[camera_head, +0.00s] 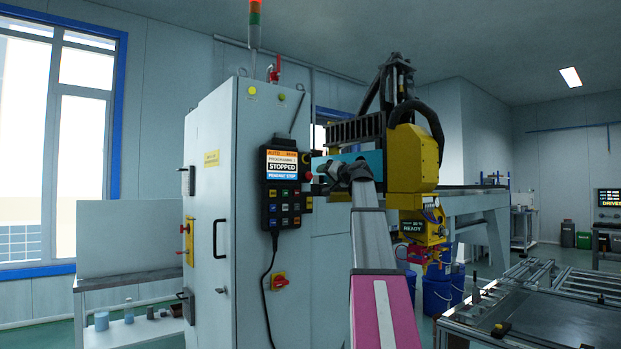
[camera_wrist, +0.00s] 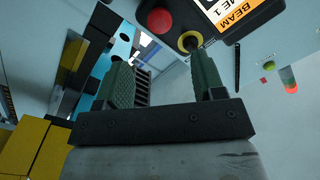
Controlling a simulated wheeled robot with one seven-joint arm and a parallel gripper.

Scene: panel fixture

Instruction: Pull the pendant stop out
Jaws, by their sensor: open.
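The dark pendant (camera_head: 284,188) is fixed upright on the cabinet front, its screen reading STOPPED and PENDANT STOP. A red round stop button (camera_head: 309,176) shows at its right edge, and also at the top of the wrist view (camera_wrist: 159,20). A yellow ring (camera_wrist: 190,41) with a dark centre lies right of the red button there. My gripper (camera_head: 325,176) is close beside the pendant's right edge. In the wrist view its two green ribbed fingers (camera_wrist: 157,62) are apart, with nothing seen held. The right fingertip overlaps the ring's lower edge; contact is unclear.
The pale cabinet (camera_head: 220,190) has a handle and a red rotary switch (camera_head: 280,282). The pendant's cable hangs down its front. A yellow machine head (camera_head: 412,160) on a gantry stands close right of my arm. A roller table (camera_head: 540,310) is at lower right.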

